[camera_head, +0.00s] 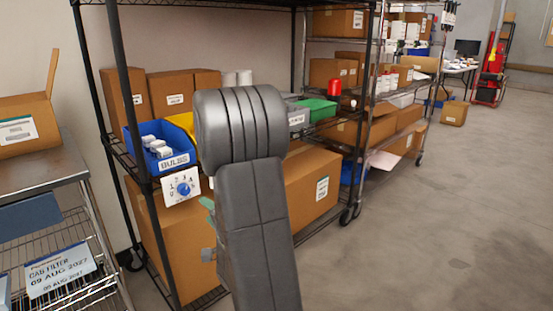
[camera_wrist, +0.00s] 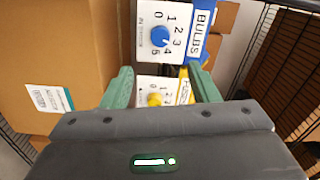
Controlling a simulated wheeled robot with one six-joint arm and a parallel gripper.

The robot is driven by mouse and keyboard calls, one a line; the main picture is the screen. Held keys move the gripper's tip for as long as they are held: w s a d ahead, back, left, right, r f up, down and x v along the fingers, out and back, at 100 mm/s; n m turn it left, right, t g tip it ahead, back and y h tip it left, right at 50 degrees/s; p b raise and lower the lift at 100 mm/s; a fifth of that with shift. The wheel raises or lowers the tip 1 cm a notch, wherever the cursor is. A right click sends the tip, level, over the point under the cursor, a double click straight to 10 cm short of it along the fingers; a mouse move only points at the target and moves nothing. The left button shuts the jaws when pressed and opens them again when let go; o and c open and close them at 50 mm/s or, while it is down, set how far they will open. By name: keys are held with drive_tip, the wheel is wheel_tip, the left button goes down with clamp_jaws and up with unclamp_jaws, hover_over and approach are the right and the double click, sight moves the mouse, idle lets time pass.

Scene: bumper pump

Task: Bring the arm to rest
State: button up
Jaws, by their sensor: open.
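My arm (camera_head: 255,220) stands raised in the middle of the head view, in front of the wire shelf. In the wrist view my gripper (camera_wrist: 160,70) is open, with its two green fingers apart and nothing held between them. Beyond the fingertips is a white dial panel with a blue knob (camera_wrist: 160,37). A second panel with a yellow knob (camera_wrist: 155,99) shows between the fingers, partly covered by the gripper body. In the head view the arm hides most of the gripper; the blue knob (camera_head: 184,188) shows left of the arm.
A blue BULBS bin (camera_head: 174,160) sits above the blue knob's panel. Large cardboard boxes (camera_head: 312,186) fill the shelf behind the arm, and one box (camera_wrist: 50,70) is close left in the wrist view. A metal cart (camera_head: 40,171) stands at left. Open floor (camera_head: 430,230) lies at right.

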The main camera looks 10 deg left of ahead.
sight(185, 191)
drive_tip(key=b+x, duration=0.1)
drive_tip(key=x, duration=1.2)
drive_tip(key=shift+w+a+b, duration=0.15)
drive_tip(key=shift+a+b, duration=0.05)
drive_tip(key=shift+b, duration=0.15)
